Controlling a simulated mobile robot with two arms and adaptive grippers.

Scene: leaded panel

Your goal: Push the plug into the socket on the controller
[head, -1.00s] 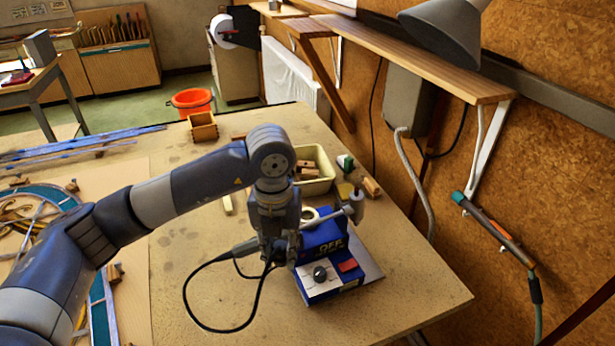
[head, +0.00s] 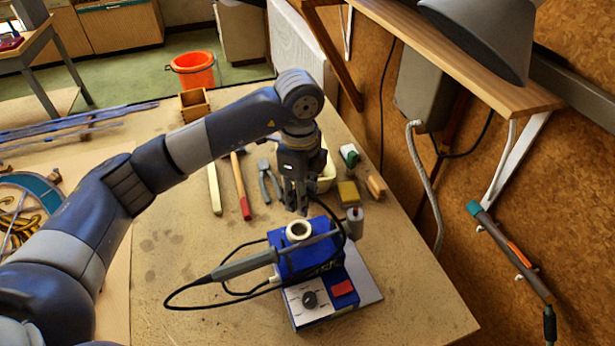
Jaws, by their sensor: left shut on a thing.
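The controller (head: 318,257) is a blue box with a dark knob, a red switch and a white front panel, on the bench. My left gripper (head: 297,208) points down just behind the controller, its fingers shut. A black cable runs from beside the fingertips down behind the controller, which fits the plug being between the fingers; the plug itself is hidden by them. I cannot make out the socket. My right gripper is not in view.
A sponge (head: 348,193) and small blocks lie to the right.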

